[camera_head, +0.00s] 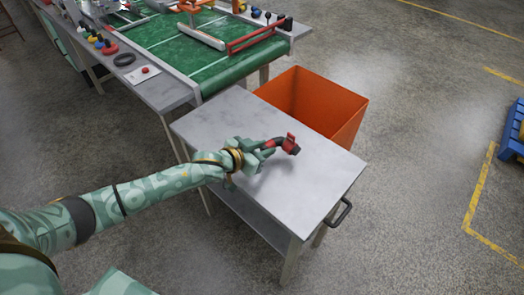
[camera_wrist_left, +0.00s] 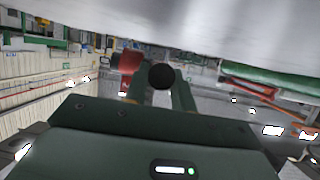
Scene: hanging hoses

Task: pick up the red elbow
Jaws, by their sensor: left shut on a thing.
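The red elbow (camera_head: 289,144) is a small red fitting with a dark curved section. In the head view it is at the end of my left gripper (camera_head: 265,149), over the grey top of the trolley (camera_head: 215,125). The left gripper is shut on the elbow's dark section. In the left wrist view, a round black end (camera_wrist_left: 161,76) shows between the fingers, with the red part (camera_wrist_left: 128,63) beside it. I cannot tell how far the elbow is above the trolley top. My right gripper is not in view.
An orange bin (camera_head: 335,110) stands behind the trolley. A bench with a green belt (camera_head: 165,38), a red-handled frame (camera_head: 255,37) and several coloured parts is at the back left. A dark handle (camera_head: 340,214) sticks out at the trolley's right. The rest of the trolley top is clear.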

